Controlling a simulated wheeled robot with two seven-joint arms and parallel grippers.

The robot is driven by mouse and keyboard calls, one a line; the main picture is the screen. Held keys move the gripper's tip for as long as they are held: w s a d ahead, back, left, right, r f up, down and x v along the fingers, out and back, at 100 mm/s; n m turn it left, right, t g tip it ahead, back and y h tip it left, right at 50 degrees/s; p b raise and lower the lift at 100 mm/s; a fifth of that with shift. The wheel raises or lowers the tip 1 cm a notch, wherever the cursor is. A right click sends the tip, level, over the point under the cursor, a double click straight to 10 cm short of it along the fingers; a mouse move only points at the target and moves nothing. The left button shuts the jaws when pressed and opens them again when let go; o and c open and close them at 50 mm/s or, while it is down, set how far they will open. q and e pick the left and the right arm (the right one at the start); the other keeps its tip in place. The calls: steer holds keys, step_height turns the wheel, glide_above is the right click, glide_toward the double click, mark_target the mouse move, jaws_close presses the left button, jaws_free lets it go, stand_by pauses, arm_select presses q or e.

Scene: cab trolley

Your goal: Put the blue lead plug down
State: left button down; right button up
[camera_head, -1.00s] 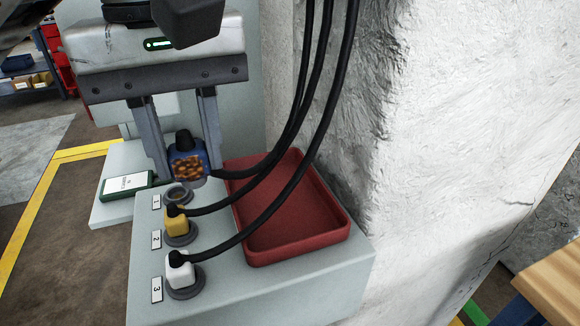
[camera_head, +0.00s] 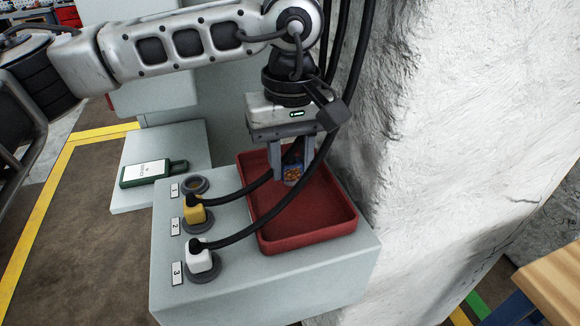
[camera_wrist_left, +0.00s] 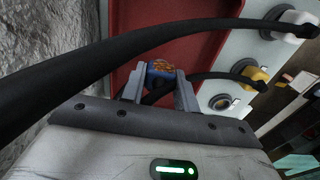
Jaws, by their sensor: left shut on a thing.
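The blue lead plug (camera_head: 293,172) has orange-brown pins on its face and is between the fingers of my left gripper (camera_head: 291,174). The gripper is shut on it, over the back part of the red tray (camera_head: 306,242). In the left wrist view the blue plug (camera_wrist_left: 160,70) shows at the fingertips, in front of the red tray floor (camera_wrist_left: 170,22). I cannot tell whether the plug touches the tray. Socket 1 (camera_head: 195,186) is empty. My right gripper is not in view.
A yellow plug (camera_head: 194,212) sits in socket 2 and a white plug (camera_head: 199,258) in socket 3. Black cables cross in front of the tray and gripper. A rough white wall (camera_head: 450,130) stands close on the right.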

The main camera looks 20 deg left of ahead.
mark_target(290, 162)
arm_select(q)
steer(key=shift+f, duration=1.1)
steer(key=shift+f, duration=0.25)
steer(key=c, duration=1.1)
jaws_free()
steer(key=shift+r, duration=0.1)
steer(key=shift+o, duration=0.2)
steer(key=shift+r, duration=0.1)
step_height(290, 162, up, 12)
steer(key=shift+r, duration=0.1)
